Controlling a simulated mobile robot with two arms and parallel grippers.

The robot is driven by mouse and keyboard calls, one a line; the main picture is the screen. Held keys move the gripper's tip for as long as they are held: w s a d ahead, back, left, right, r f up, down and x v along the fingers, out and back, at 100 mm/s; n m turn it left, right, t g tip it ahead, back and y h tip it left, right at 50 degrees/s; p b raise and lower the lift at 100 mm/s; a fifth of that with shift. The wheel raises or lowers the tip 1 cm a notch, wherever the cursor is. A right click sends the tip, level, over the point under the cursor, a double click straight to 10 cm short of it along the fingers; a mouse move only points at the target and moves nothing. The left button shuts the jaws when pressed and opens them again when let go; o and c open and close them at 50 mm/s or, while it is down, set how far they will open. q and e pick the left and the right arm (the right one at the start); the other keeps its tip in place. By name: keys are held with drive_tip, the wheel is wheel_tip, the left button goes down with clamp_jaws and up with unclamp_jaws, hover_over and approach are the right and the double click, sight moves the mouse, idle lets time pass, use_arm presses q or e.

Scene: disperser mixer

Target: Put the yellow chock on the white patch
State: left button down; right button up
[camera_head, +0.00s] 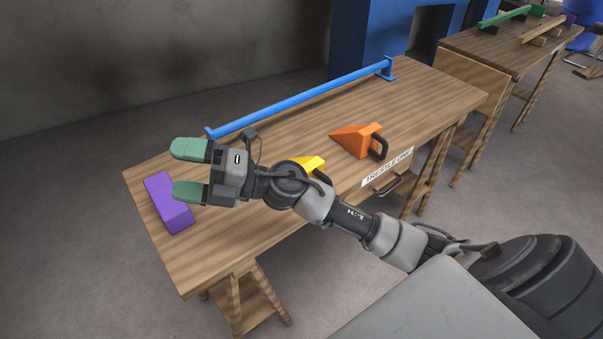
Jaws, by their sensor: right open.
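The yellow chock (314,162) stands on the wooden table (270,150), partly hidden behind my right wrist. My right gripper (189,171) is open and empty, its green-tipped fingers pointing left over the table's left end. It is to the left of the yellow chock, near the purple block. No white patch shows on the visible tabletop; my arm hides part of it. My left gripper is out of view.
A purple block (168,201) lies at the table's left end. An orange chock (356,141) with a dark handle stands right of the yellow one. A blue rail (300,97) runs along the back edge. A white label (387,167) reading "TRESTLE ONE" is on the front edge.

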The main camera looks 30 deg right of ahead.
wheel_tip(320, 180, down, 3)
drive_tip(key=n+g+h, duration=0.3)
drive_tip(key=n+g, duration=0.4)
drive_tip(key=g+h, duration=0.3)
drive_tip(key=h, duration=1.3)
hover_over(302, 162)
drive_tip(key=shift+f, duration=0.85)
drive_tip(key=shift+d+f, duration=0.2)
wheel_tip(302, 162, down, 5)
drive_tip(key=shift+r, duration=0.2)
drive_tip(key=f, duration=0.3)
drive_tip(key=f+p, duration=0.1)
drive_tip(key=f, duration=0.1)
drive_tip(key=shift+a+f, duration=0.3)
